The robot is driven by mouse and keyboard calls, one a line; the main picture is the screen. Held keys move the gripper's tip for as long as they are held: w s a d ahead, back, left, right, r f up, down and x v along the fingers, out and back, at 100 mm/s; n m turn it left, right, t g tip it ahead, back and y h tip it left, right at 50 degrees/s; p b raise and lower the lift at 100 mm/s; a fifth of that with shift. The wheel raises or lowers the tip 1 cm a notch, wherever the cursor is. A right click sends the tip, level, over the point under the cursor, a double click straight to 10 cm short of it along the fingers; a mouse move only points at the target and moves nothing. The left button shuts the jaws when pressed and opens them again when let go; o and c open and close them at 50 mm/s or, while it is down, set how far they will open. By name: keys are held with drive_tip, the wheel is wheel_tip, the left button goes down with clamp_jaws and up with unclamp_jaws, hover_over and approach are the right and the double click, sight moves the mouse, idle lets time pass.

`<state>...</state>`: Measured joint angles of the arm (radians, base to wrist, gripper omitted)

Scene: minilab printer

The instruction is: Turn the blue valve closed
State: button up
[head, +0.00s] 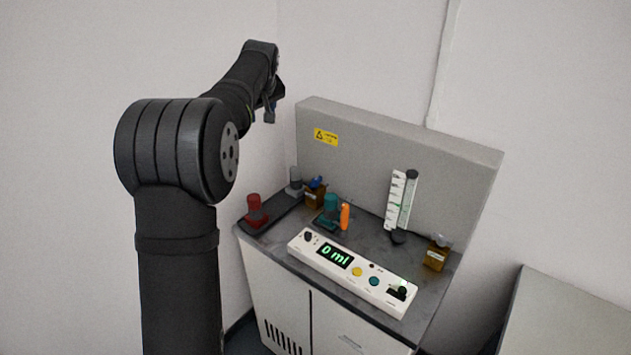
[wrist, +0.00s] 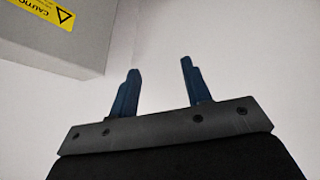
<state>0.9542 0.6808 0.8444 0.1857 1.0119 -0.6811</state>
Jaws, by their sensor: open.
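No valve shows in the wrist view.
A red knob (head: 256,212) and a grey knob (head: 295,182) stand on a dark strip at left. A brown bottle (head: 315,196) and an orange object (head: 345,216) flank the teal knob. A white control panel (head: 300,244) reading 0 ml lies in front. A grey back panel (head: 360,150) rises behind.

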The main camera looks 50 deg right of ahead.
drive_tip(key=w+m+t+h, duration=0.1)
drive_tip(key=w+m+t, duration=0.2)
drive_tip(key=w+m, duration=0.3)
drive_tip(key=n+g+h, duration=0.7)
drive_tip(key=n+g, duration=0.7)
drive_tip(key=n, duration=0.9)
approach(314, 180)
drive_tip(key=x, duration=1)
drive_tip(key=shift+s+d+f, duration=0.15)
drive_tip(key=shift+d, duration=0.05)
clamp_jaws()
